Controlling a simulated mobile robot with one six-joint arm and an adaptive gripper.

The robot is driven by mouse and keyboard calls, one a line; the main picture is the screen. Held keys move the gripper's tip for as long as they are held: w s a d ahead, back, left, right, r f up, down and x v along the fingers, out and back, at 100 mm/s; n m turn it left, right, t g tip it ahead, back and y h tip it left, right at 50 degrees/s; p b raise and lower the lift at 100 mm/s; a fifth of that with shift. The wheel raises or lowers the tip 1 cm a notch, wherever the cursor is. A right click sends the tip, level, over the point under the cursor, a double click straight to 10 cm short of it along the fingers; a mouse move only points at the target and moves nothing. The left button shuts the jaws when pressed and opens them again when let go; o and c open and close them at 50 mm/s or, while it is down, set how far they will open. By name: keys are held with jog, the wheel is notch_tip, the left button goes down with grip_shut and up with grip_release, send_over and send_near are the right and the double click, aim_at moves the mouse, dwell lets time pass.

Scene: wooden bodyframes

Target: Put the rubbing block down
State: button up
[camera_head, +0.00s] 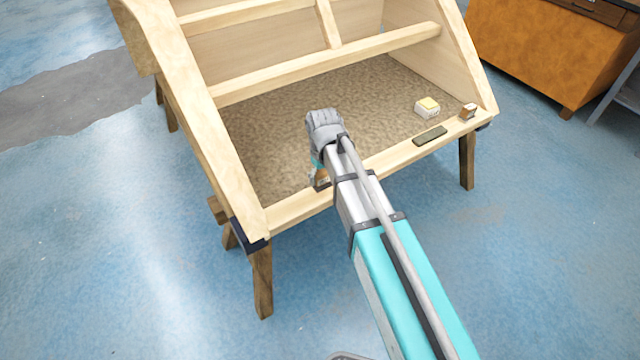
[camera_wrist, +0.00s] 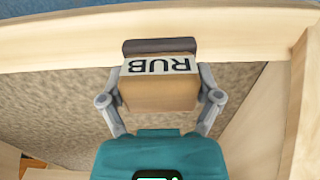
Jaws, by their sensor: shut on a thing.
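The rubbing block (camera_wrist: 158,94) is a tan-brown block with a dark base and a pale strip lettered "RUB", shown upside down in the wrist view. My gripper (camera_wrist: 161,84) is shut on it, one grey finger at each side. Past the block in that view are a speckled brown panel and a pale wooden rail. In the head view my arm reaches over the wooden bodyframe (camera_head: 235,203), and the gripper end is near its front rail. There my wrist hides most of the gripper and block. I cannot tell whether the block touches the panel or rail.
At the right end of the front rail are a dark flat piece (camera_head: 430,135), a white and yellow block (camera_head: 427,109) and a small brown block (camera_head: 468,112). The speckled panel (camera_head: 265,125) is clear left of my arm. An orange cabinet (camera_head: 540,45) stands at back right.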

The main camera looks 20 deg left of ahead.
aim_at(321, 183)
jog(key=shift+w+a+f+b, duration=0.1)
jog(key=shift+a+f+b, duration=0.2)
jog(key=shift+f+b, duration=1.4)
jog(key=shift+f, duration=0.2)
jog(key=shift+f, duration=0.1)
jog(key=o, duration=0.8)
notch_tip(321, 183, up, 12)
jog(key=p, duration=1.2)
